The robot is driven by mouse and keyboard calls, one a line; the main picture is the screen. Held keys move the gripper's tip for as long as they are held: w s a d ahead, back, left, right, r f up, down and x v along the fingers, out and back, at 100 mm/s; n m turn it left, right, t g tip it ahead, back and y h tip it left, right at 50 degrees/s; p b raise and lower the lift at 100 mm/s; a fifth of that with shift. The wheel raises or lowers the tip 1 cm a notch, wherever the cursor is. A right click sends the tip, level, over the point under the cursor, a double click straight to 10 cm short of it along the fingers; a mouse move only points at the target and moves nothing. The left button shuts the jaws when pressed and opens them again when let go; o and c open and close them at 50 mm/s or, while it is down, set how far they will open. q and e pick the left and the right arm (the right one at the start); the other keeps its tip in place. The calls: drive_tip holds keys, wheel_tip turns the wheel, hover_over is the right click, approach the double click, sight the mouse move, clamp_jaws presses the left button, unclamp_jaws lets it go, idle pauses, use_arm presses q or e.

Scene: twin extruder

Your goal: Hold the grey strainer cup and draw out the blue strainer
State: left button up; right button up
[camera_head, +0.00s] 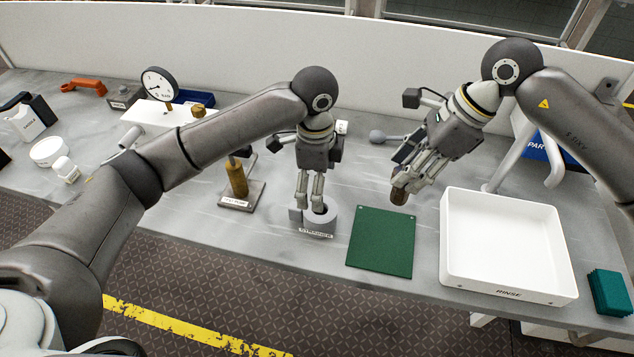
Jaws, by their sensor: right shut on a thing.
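The grey strainer cup (327,222) stands on the bench, with a white label on its front that reads as strainer. My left gripper (310,207) points down at it, its two fingers at the cup's rim and left side. Whether they clamp the wall is too small to tell. My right gripper (403,186) is shut on a small dark brown, roughly cylindrical piece (399,196), held above the bench near the green mat. I cannot make out a blue strainer; the cup's inside is partly hidden by the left fingers.
A green mat (381,242) lies right of the cup. Beside it is an empty white rinse tray (505,291), with a teal block (609,292) at its right. A brass-coloured post on a stand (237,178) is left of the cup. A gauge (159,84) stands at the back left.

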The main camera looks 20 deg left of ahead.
sight(316, 217)
use_arm(q)
drive_tip(key=f, duration=1.2)
drive_tip(key=shift+s+f, duration=0.2)
drive_tip(key=c, duration=1.2)
